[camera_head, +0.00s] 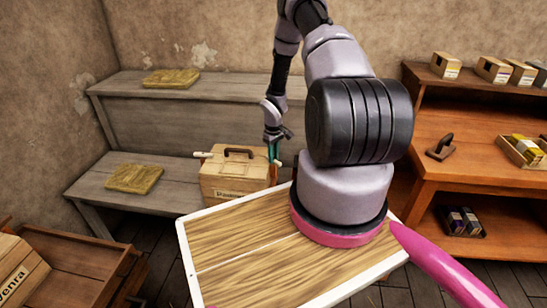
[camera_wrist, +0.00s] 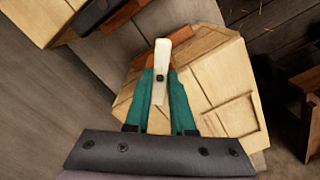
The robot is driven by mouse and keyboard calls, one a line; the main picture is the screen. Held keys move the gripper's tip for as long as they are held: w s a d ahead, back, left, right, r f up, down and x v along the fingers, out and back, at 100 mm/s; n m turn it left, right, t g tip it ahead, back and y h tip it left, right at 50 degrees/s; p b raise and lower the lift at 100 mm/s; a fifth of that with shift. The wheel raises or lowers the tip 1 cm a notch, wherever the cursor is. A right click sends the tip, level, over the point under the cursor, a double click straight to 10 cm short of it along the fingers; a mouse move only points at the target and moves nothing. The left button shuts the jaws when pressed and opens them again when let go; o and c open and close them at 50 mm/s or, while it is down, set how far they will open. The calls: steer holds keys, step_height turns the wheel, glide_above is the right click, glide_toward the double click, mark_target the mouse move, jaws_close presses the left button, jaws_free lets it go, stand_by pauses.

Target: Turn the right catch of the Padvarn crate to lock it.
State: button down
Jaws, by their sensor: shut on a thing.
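The Padvarn crate (camera_head: 226,185) is a pale wooden box with a dark carry handle (camera_head: 239,152) on its lid. It stands on the lower grey bench in the head view, its label only partly readable. My gripper (camera_head: 274,153) is at the crate's right side. In the wrist view the crate's panelled side (camera_wrist: 215,80) lies behind my gripper (camera_wrist: 163,85). The green fingers are shut on the white right catch (camera_wrist: 162,60), which stands out lengthwise between them. A pale catch (camera_head: 202,155) also shows on the crate's left side.
A two-level grey bench (camera_head: 200,110) carries straw-coloured pads (camera_head: 171,78). An orange shelf (camera_head: 470,150) with small boxes stands at the right. Another wooden crate (camera_head: 18,272) is at the lower left. Dark floor shows between the furniture.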

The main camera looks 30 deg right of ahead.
steer(key=n, duration=0.4)
steer(key=shift+n, duration=1.7)
steer(key=c, duration=0.8)
jaws_free()
steer(key=shift+o, duration=0.2)
step_height(320, 180, up, 11)
steer(key=shift+f, duration=0.1)
